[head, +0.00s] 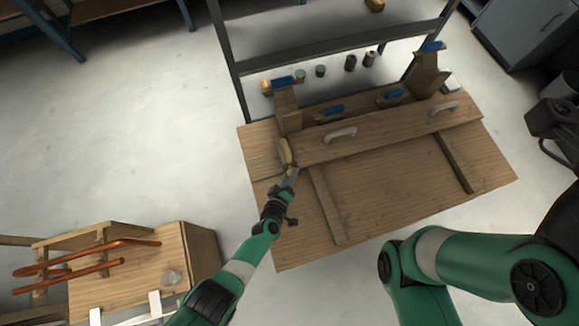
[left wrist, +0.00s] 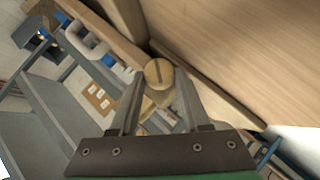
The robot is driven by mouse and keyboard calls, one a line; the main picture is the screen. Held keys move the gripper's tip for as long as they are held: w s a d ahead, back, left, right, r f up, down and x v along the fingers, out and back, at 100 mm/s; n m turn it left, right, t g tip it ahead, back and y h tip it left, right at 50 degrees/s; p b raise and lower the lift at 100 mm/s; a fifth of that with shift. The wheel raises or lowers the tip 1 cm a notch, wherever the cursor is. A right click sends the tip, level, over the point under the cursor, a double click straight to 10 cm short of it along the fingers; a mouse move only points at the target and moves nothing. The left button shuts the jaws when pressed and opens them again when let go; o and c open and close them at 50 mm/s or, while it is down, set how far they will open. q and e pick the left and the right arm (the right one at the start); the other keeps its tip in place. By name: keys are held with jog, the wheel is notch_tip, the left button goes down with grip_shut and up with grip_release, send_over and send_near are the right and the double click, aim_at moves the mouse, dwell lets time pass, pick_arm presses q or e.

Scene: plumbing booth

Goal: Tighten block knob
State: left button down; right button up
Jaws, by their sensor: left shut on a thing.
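The block knob is a round wooden piece with a dark slot (left wrist: 158,73) in the left wrist view. In the head view the pale wooden knob (head: 285,152) sits at the left end of a long wooden plank (head: 385,135) on the bench. My left gripper (head: 291,172) reaches it from the front left. In the left wrist view my left gripper's fingers (left wrist: 156,92) stand on both sides of the knob, shut on it. The fingers partly hide the wood behind the knob. My right gripper is out of view.
The wooden bench top (head: 400,205) is mostly bare in front of the plank, with two wooden strips. Two pale handles (head: 340,133) stand on the plank, with blue-topped wooden uprights behind. A low wooden stand with copper pipes (head: 85,255) is at lower left.

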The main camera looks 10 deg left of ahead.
pick_arm(q)
jog(key=c, duration=0.7)
grip_release()
jog(key=shift+o, duration=0.2)
jog(key=p+v, duration=0.9)
jog(key=v, duration=0.2)
jog(key=shift+s+r+p, duration=0.2)
jog(key=shift+s+p, duration=0.05)
jog(key=shift+p, duration=0.05)
